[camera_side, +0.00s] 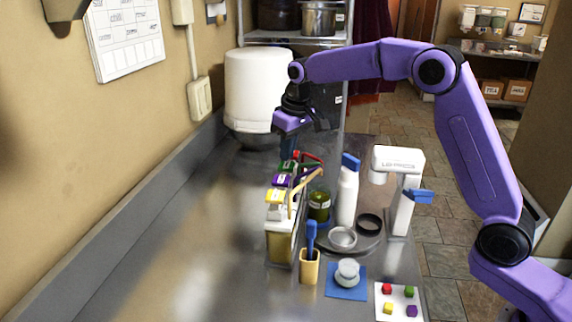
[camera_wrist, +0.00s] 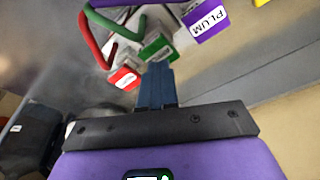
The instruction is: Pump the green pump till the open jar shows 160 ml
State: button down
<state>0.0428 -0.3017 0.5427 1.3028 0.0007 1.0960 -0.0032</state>
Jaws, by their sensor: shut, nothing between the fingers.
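The green pump (camera_side: 287,167) stands in a row of coloured pumps on the steel counter, between the purple and red ones. In the wrist view its green head (camera_wrist: 157,46) lies just beyond my fingertips. My gripper (camera_side: 289,152) is shut and empty, pointing down over the far end of the row. Its blue fingers (camera_wrist: 155,82) are pressed together in the wrist view; I cannot tell whether they touch the green head. A glass jar (camera_side: 319,207) with green content and a pale label stands right of the pumps. Its level and marks are too small to read.
A white bottle (camera_side: 347,195), a white stand device (camera_side: 398,165) and a cup with a blue handle (camera_side: 310,267) stand nearby. The counter's left is clear.

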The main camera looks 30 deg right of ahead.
jog(key=v, duration=0.3)
jog(key=w+v, duration=0.1)
jog(key=v, duration=0.2)
jog(key=shift+w+a, duration=0.1)
jog(key=shift+a, duration=0.05)
dwell(0.3)
dwell(0.4)
jog(key=s+a+f+n+g, duration=0.1)
jog(key=s+a+f+n, duration=0.15)
jog(key=s, duration=0.85)
jog(key=s+a+f+n, duration=0.1)
jog(key=s+n, duration=0.2)
jog(key=s, duration=0.8)
jog(key=s+d+f+n, duration=0.2)
jog(key=s+d, duration=0.3)
jog(key=s, duration=0.5)
jog(key=s+d+f+n+g, duration=0.1)
jog(key=s+d+f, duration=0.3)
jog(key=s, duration=0.7)
jog(key=shift+d+f+n, duration=0.35)
jog(key=shift+d+n, duration=0.1)
jog(key=shift+n, duration=0.1)
